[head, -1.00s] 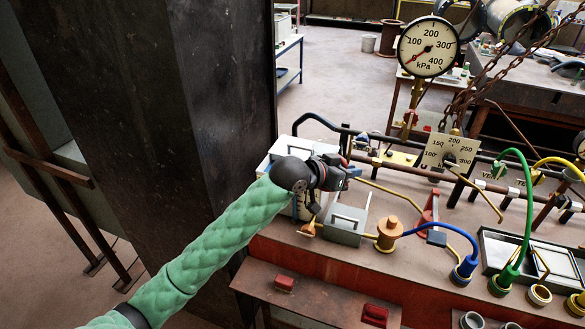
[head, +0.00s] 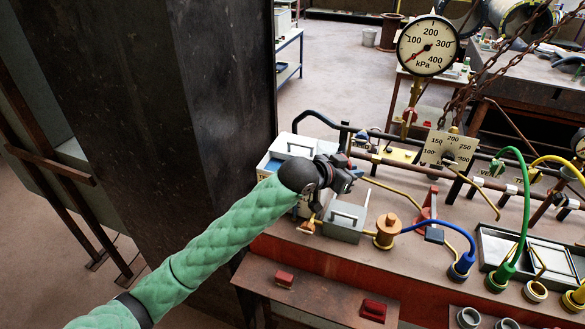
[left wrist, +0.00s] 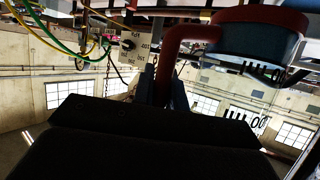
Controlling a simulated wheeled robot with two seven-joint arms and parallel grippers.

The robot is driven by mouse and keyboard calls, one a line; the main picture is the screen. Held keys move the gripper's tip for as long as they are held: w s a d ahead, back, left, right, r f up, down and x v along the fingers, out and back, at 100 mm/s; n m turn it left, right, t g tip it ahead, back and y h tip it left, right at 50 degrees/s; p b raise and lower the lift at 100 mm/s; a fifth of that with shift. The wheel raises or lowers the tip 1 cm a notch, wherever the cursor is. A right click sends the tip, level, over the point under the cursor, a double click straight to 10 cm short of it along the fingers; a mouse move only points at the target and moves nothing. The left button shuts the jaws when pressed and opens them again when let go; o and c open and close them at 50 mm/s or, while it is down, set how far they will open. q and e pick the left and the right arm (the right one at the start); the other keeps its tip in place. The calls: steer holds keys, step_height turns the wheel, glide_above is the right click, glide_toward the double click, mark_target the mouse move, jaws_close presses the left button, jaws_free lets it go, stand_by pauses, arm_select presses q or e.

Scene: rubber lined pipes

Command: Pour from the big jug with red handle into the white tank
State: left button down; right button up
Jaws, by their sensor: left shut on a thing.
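My left gripper (head: 350,174) is over the left part of the bench, beside the white tank (head: 293,146), a pale box at the bench's back left corner. The gripper and wrist cover part of the tank. In the left wrist view, the red handle (left wrist: 188,42) of the big jug runs down between the gripper's fingers, and the gripper is shut on it. The jug's dark blue-grey body (left wrist: 255,45) with a red rim fills the upper right. The jug is mostly hidden in the head view, and its tilt is unclear. My right gripper is out of view.
A grey box with a handle (head: 345,222) stands just below the gripper. To its right are a copper-coloured fitting (head: 388,229), a red stand (head: 428,209) and hoses. A pressure gauge (head: 428,46) rises behind. A dark pillar (head: 180,100) borders the left.

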arm_select(q)
steer(key=shift+r, duration=0.15)
step_height(320, 180, up, 5)
steer(key=shift+f+p, duration=0.15)
steer(key=shift+p, duration=1.05)
